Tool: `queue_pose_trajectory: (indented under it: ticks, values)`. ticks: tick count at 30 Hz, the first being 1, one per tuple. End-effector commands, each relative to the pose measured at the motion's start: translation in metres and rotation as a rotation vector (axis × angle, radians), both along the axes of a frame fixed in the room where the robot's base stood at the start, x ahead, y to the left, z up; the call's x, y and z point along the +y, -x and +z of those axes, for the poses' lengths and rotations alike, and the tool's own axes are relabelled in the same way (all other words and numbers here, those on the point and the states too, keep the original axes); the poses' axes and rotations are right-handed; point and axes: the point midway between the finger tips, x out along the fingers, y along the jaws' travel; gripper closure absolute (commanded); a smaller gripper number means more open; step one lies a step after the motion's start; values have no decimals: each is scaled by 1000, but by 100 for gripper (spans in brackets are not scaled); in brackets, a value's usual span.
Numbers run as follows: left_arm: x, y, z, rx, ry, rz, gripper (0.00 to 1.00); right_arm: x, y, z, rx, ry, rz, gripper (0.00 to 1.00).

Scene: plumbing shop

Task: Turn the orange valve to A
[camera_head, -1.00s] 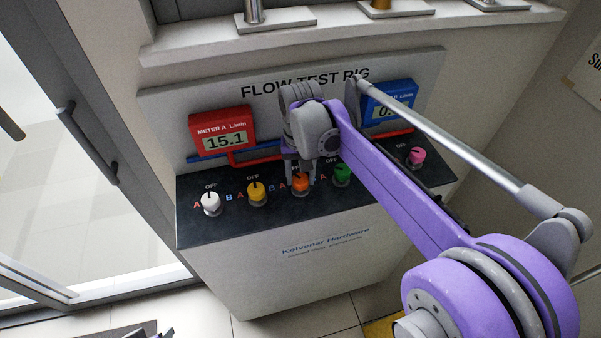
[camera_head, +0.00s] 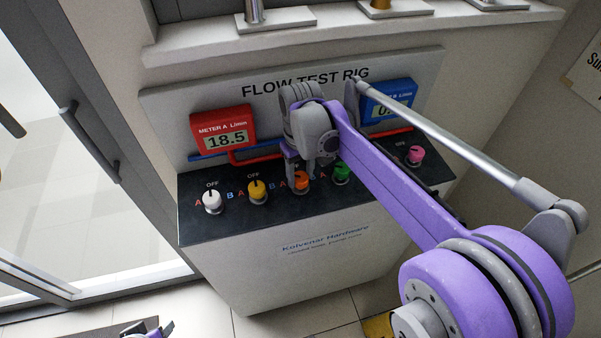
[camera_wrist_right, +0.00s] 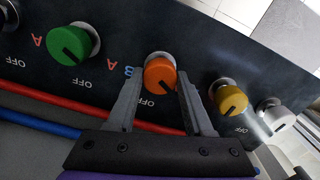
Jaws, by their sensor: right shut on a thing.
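The orange valve (camera_head: 301,181) is a round knob on the dark panel, between the yellow and green knobs. It also shows in the right wrist view (camera_wrist_right: 159,75), with a dark pointer mark slanting to the lower right, away from the blue B. My right gripper (camera_wrist_right: 161,82) has one finger on each side of the knob and is shut on it. In the head view the right gripper (camera_head: 300,176) partly covers the valve.
The red meter A (camera_head: 223,130) reads 18.5. The blue meter B (camera_head: 388,100) is partly covered by my right arm. White (camera_head: 212,201), yellow (camera_head: 257,192), green (camera_head: 341,174) and pink (camera_head: 415,155) knobs stand along the panel. Red and blue pipes run behind.

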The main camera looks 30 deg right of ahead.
Motion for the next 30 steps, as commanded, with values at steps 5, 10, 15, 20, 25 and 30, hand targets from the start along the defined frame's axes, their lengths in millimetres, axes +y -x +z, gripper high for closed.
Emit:
queue_pose_trajectory:
  ticks: [5,10,15,20,25,30]
  values:
    - [0,0,0,0,0,0,50,0,0,0,-1,1,2,100]
    - [0,0,0,0,0,0,50,0,0,0,-1,1,2,45]
    - [0,0,0,0,0,0,50,0,0,0,0,0,1,18]
    - [0,0,0,0,0,0,50,0,0,0,0,0,1,18]
    - [0,0,0,0,0,0,50,0,0,4,0,0,1,18]
    - [0,-1,3,-1,0,0,50,0,0,29,0,0,0,18]
